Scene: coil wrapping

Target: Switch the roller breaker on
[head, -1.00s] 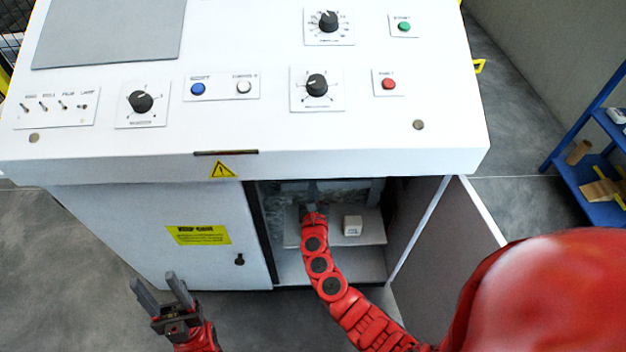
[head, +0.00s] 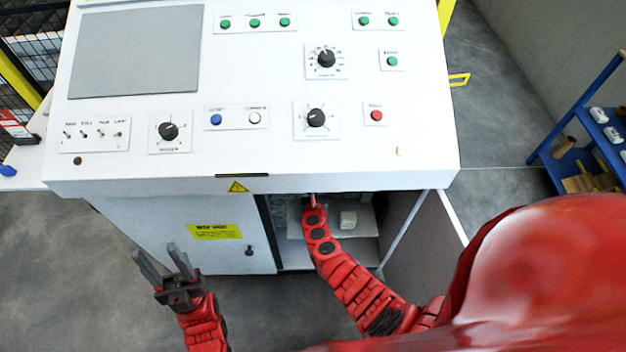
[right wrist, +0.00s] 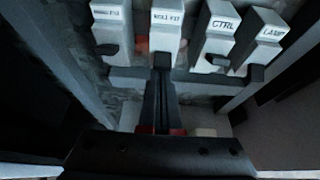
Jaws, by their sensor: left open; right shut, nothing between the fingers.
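A row of white breakers shows in the right wrist view. The second from the left is the roller breaker (right wrist: 165,22); its blurred label seems to start with "ROLL". Its dark lever (right wrist: 162,61) is at the tips of my right gripper (right wrist: 163,76), which is shut and empty. The tips look to be at or just below the lever; contact is unclear. In the head view my right gripper (head: 312,201) reaches into the open cabinet (head: 296,264), its tips partly hidden under the console edge. My left gripper (head: 158,258) is open and empty, outside the cabinet's left door.
Other breakers flank it closely: one on the left (right wrist: 108,18), "CTRL" (right wrist: 216,28) and "LAMP" (right wrist: 266,36). The console (head: 300,165) overhangs the cabinet. The open right door (head: 425,245) stands beside my arm. A small white block (head: 348,219) sits on the cabinet shelf.

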